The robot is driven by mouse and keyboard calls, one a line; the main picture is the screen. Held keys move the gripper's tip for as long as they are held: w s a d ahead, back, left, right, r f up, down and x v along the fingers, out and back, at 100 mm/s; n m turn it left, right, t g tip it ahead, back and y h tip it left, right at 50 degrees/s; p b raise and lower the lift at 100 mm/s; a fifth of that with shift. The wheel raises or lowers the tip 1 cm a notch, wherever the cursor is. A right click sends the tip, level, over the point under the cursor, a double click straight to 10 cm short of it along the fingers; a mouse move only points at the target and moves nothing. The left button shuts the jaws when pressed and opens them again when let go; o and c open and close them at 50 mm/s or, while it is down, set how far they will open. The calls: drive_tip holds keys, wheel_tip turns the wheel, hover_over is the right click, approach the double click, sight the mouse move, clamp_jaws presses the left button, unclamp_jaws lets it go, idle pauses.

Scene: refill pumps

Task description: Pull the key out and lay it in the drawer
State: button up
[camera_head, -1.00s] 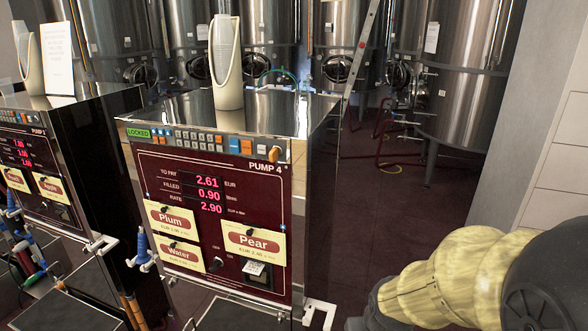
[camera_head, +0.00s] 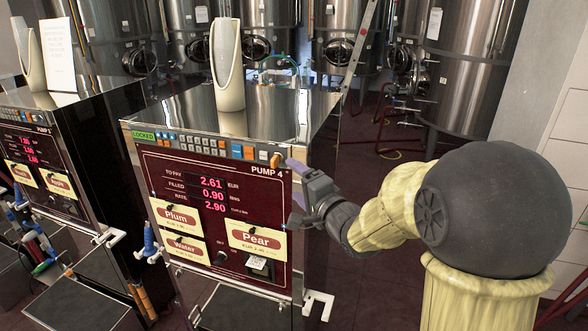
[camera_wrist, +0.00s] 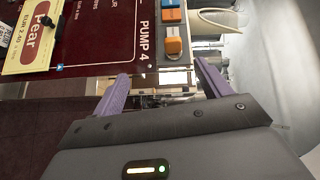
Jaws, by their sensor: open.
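An orange block-like piece (camera_head: 276,160) sticks out at the right end of the button strip on Pump 4 (camera_head: 150,200). It looks like the key's head, but its shaft and slot cannot be made out. It also shows in the wrist view (camera_wrist: 174,46), ahead of my fingers. My gripper (camera_head: 295,188) is open and empty by the pump's right front edge, just right of and below the orange piece. In the wrist view, my purple fingers (camera_wrist: 161,75) are spread, with the panel's edge beyond them. A pale cabinet with drawer fronts (camera_head: 567,155) stands at far right; no open drawer shows.
A tall cream holder (camera_head: 229,75) stands on top of Pump 4. A second pump (camera_head: 40,150) stands to the left. White brackets (camera_head: 318,303) jut from Pump 4's lower right. Steel tanks (camera_head: 465,60) stand behind.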

sight(276, 163)
drive_tip(key=shift+s+a+r+y, duration=0.1)
drive_tip(key=shift+a+r+y, duration=0.45)
drive_tip(key=shift+r, duration=0.25)
drive_tip(key=shift+p+x, duration=0.35)
drive_tip(key=shift+x, duration=2.55)
drive_tip(key=c, duration=1.5)
drive_tip(key=s+a+b, duration=0.1)
drive_tip(key=s+a, duration=0.1)
drive_tip(key=s, duration=0.3)
drive_tip(key=shift+s+b, duration=0.35)
drive_tip(key=shift+b, duration=0.05)
